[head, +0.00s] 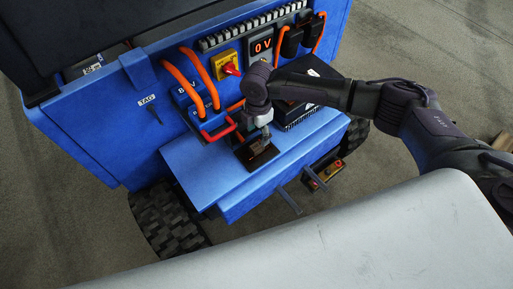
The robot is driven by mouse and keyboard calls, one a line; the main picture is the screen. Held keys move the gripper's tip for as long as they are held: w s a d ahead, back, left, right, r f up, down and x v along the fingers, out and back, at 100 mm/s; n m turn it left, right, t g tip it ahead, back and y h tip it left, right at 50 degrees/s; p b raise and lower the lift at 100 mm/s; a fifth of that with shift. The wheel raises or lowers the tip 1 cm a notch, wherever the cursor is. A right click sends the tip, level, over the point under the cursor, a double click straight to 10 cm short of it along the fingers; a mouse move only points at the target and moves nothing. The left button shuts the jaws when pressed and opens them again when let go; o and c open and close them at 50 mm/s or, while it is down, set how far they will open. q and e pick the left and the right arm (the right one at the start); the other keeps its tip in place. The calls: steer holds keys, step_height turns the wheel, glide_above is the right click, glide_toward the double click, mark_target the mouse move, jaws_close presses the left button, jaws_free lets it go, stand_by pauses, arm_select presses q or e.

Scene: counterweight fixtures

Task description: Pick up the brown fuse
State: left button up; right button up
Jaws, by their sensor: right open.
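My right gripper (264,138) reaches in from the right and points down over the blue shelf (200,166) of the cart. It is open. Directly below it, a small dark brown square piece (262,159) lies on the shelf. I cannot tell whether this is the brown fuse or a mat under it, as the gripper covers part of it. I cannot tell whether the fingertips touch anything. My left gripper is out of view.
A red handle (217,132) stands just left of the gripper. A black box (298,112) sits right behind it. The shelf's left part is clear.

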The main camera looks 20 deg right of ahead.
mark_target(257, 145)
steer(key=shift+f, duration=0.75)
steer(key=shift+w+f, duration=0.1)
steer(key=shift+f, duration=0.2)
steer(key=shift+a+f, duration=0.1)
steer(key=shift+f, duration=0.55)
steer(key=f, duration=0.3)
steer(key=shift+s+a+f, duration=0.15)
steer(key=shift+s+f, duration=0.05)
steer(key=shift+f, duration=0.35)
steer(key=shift+c, duration=0.3)
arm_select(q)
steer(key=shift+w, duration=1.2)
arm_select(e)
steer(key=c, duration=1)
steer(key=shift+r, duration=0.1)
